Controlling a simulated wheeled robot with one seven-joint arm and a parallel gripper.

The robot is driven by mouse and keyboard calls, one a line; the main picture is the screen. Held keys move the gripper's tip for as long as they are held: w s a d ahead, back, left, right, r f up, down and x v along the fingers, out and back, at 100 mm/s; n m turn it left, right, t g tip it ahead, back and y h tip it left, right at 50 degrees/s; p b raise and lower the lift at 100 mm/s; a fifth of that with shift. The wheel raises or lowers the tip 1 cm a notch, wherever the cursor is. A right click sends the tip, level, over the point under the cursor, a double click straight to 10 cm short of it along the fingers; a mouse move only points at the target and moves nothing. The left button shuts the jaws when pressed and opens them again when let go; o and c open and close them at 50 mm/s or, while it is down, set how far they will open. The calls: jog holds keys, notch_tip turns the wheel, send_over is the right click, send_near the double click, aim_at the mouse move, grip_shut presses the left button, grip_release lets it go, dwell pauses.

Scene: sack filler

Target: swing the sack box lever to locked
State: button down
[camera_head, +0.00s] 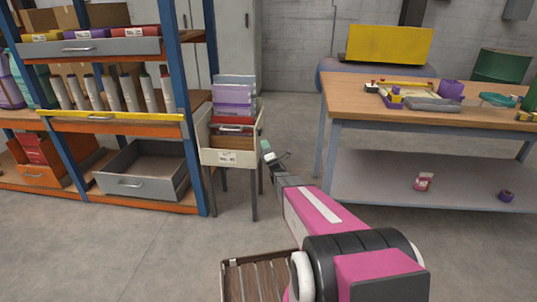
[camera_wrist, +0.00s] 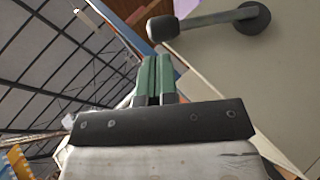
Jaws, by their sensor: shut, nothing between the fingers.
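The sack box (camera_head: 222,158) is a cream box on legs beside the blue rack, holding several upright coloured packs. In the wrist view its lever (camera_wrist: 205,23) is a grey-green bar running from a dark round pivot (camera_wrist: 253,18) to a dark grip with a pale end at the left. The lever lies across a pale panel. My gripper (camera_head: 267,149) is at the right side of the box in the head view. Its green fingers (camera_wrist: 153,75) are together and empty, apart from the lever grip in the picture. I cannot make out the lever in the head view.
A blue and orange rack (camera_head: 185,95) with drawers stands left of the box. A wooden workbench (camera_head: 345,90) with trays and tools stands to the right, with small items on its lower shelf. Grey floor (camera_head: 150,250) is clear in front.

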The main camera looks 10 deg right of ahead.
jog(key=shift+x, duration=2.25)
jog(key=shift+r, duration=0.1)
jog(key=w+d+r+m+g+h, duration=0.2)
jog(key=w+r+m+g+h, duration=0.3)
jog(key=w+r+m+h, duration=0.1)
jog(key=shift+w+d+r+m, duration=0.4)
jog(key=shift+w+r+m, duration=0.2)
jog(key=shift+w+r, duration=0.45)
jog(key=shift+w, duration=0.2)
